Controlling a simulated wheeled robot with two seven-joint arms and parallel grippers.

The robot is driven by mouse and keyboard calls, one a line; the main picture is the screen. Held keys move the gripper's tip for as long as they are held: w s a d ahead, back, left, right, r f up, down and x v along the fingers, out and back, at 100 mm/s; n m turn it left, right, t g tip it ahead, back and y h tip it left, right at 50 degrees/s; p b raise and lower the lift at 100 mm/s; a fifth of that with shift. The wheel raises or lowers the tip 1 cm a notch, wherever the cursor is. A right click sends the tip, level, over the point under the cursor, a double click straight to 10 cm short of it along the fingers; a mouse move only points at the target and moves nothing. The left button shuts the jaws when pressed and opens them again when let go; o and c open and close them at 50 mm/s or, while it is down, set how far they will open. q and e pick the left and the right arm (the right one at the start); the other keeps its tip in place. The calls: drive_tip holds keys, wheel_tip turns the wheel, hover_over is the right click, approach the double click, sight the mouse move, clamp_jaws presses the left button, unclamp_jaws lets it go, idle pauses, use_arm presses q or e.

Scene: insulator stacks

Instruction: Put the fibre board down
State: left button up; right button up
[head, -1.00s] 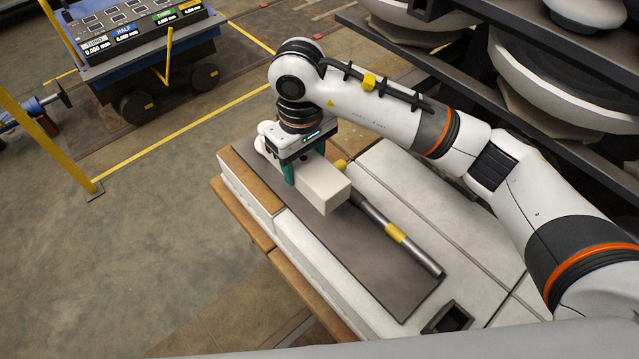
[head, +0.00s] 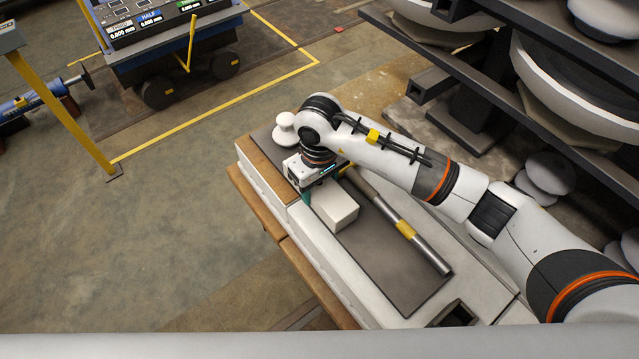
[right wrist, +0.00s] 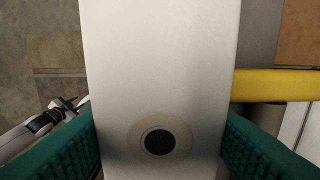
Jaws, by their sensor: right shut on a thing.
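The fibre board shows as a white block (head: 337,210) in the head view, low over the dark grey mat (head: 395,290) on the cart top. I cannot tell whether its underside touches the mat. My right gripper (head: 321,188) is shut on the block, with a teal finger at its side. In the right wrist view the block (right wrist: 160,70) stands between both teal fingers and shows a dark round hole with a beige ring.
A grey rod with yellow bands (head: 406,230) lies on the mat, right of the block. A white knobbed piece (head: 287,130) stands behind the gripper. A dark rack (head: 420,40) with big white discs is at the right. The mat's near part is clear.

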drive_tip(key=shift+f, duration=0.15)
drive_tip(key=o, duration=1.1)
drive_tip(key=shift+c, duration=0.2)
use_arm(q)
drive_tip(key=shift+s+f, duration=0.2)
drive_tip(key=shift+s, duration=0.05)
use_arm(e)
drive_tip(key=shift+r, duration=0.45)
use_arm(q)
drive_tip(key=shift+s+f+b, duration=0.1)
drive_tip(key=shift+f+b, duration=0.55)
drive_tip(key=shift+b, duration=0.1)
use_arm(e)
wheel_tip(320, 180, up, 12)
drive_tip(key=shift+f, duration=0.25)
